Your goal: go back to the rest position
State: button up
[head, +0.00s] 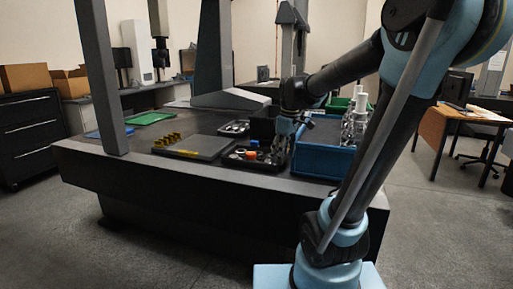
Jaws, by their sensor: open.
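My gripper (282,147) hangs at the end of my arm, pointing down over the front part of the dark machine table (235,178). It is open, and I see nothing held in it, though its fingers are small and dark here. It is just left of the blue bin (322,163) and above or beside the right end of a black tray (232,160) with small orange, white and dark parts. I cannot tell if the fingertips touch anything.
A grey plate (206,150) with several yellow pegs lies left of the tray. A green tray (150,118) lies farther back. Grey gantry columns (100,75) rise from the table. Silvery parts (355,122) stand by the blue bin. Open floor (420,235) lies at right.

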jog(key=s+d+f+m, duration=0.4)
jog(key=s+f+m, duration=0.1)
jog(key=s, duration=0.4)
jog(key=s+d+f+m+t+h, duration=0.1)
jog(key=s+d+f+m, duration=0.4)
jog(key=s, duration=0.4)
notch_tip(320, 180, down, 3)
jog(key=shift+s+r+m, duration=0.1)
jog(key=shift+s+m, duration=0.15)
jog(key=shift+m, duration=0.25)
jog(key=shift+w+f, duration=0.2)
jog(key=shift+w, duration=0.25)
